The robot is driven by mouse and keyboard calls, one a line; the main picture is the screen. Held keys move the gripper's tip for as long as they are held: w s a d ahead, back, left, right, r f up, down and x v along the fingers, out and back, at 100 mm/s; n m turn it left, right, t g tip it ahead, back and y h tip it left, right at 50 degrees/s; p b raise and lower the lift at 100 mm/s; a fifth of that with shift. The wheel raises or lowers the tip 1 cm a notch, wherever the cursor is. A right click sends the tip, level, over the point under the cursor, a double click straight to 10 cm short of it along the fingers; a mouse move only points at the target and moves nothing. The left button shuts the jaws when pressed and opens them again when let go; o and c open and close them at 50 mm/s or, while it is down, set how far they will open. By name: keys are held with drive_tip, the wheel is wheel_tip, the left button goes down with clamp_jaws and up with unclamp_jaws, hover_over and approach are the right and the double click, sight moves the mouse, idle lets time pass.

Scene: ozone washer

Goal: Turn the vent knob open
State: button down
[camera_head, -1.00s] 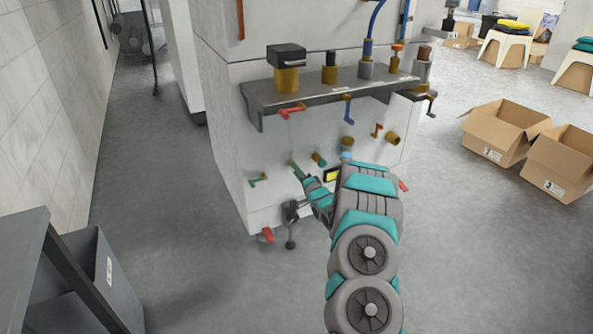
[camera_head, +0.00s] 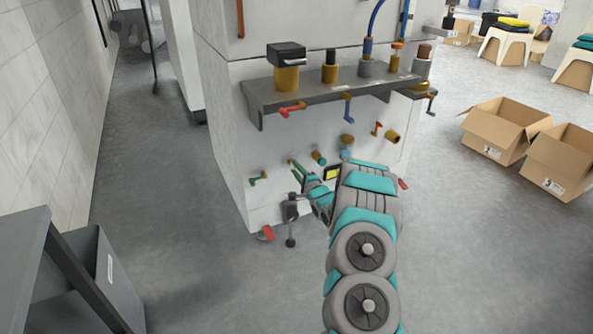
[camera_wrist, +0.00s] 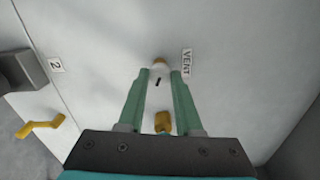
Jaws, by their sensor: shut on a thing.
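A short dark mark shows between the fingertips. In the head view my gripper (camera_head: 292,164) reaches the lower front of the white washer cabinet (camera_head: 222,130). The knob cannot be made out there, so its turn angle is unclear.
A green handle (camera_head: 259,179) and a green-tipped fitting (camera_head: 319,158) flank my gripper. A grey shelf (camera_head: 330,90) with red and blue levers juts out above. A red pedal-like piece (camera_head: 267,233) sits low.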

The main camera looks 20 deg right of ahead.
drive_tip(key=shift+d, duration=0.1)
drive_tip(key=c, duration=0.6)
unclamp_jaws()
drive_tip(key=s, duration=0.7)
drive_tip(key=shift+s+d+b, duration=0.1)
drive_tip(key=shift+s+b, duration=0.3)
